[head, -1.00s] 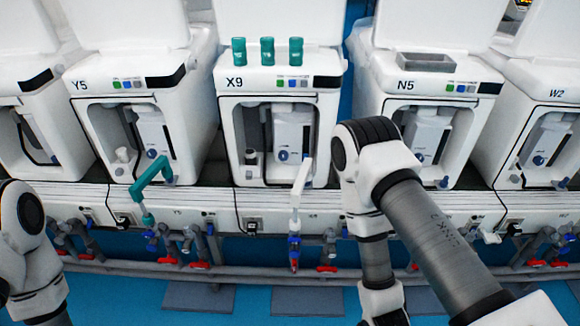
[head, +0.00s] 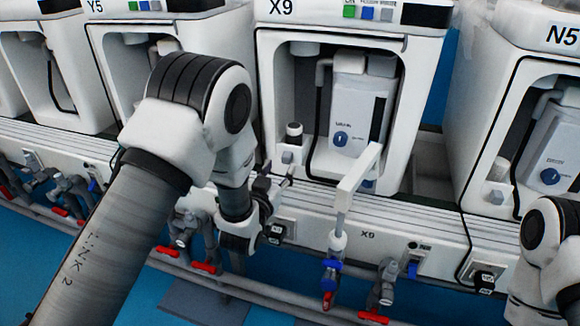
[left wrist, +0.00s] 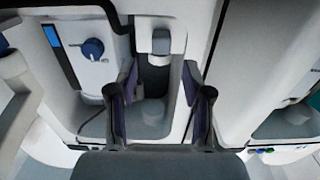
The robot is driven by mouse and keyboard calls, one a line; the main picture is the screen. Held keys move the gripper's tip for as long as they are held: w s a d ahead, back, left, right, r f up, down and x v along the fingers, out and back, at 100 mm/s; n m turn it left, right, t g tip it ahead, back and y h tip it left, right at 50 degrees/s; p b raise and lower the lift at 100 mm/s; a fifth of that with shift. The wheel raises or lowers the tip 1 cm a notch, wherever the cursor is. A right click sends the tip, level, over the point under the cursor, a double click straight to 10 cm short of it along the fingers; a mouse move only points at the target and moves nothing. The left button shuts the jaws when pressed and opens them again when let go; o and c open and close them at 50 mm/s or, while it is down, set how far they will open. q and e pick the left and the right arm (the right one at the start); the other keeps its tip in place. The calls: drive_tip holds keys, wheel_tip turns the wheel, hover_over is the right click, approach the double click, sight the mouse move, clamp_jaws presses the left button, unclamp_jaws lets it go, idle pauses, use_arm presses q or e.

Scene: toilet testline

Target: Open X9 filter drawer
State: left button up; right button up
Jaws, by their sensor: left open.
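The white X9 unit (head: 420,75) stands right of centre in the head view. In its recess are a filter housing (head: 362,112) with a blue knob (head: 340,138) and a small black-banded cylinder (head: 293,132) above a pale block (head: 287,157). No drawer is visibly pulled out. My left gripper (head: 275,187) is just in front of the recess's lower left. In the left wrist view, its fingers (left wrist: 160,95) are apart and empty, with the pale block (left wrist: 161,40) beyond the gap and the blue knob (left wrist: 93,48) to the left. My right gripper is out of view.
A white tap (head: 350,190) stands in front of X9, right of my left gripper. Pipes with red valve handles (head: 372,316) run below the ledge. Unit N5 (head: 520,70) is at the right, and Y5 (head: 125,50) is partly behind my left arm.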

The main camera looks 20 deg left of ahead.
sight(285, 158)
use_arm(q)
drive_tip(key=w+b, duration=0.1)
drive_tip(key=w, duration=0.4)
drive_tip(key=shift+w, duration=0.35)
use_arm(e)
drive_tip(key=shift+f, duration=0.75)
use_arm(q)
drive_tip(key=shift+c, duration=0.4)
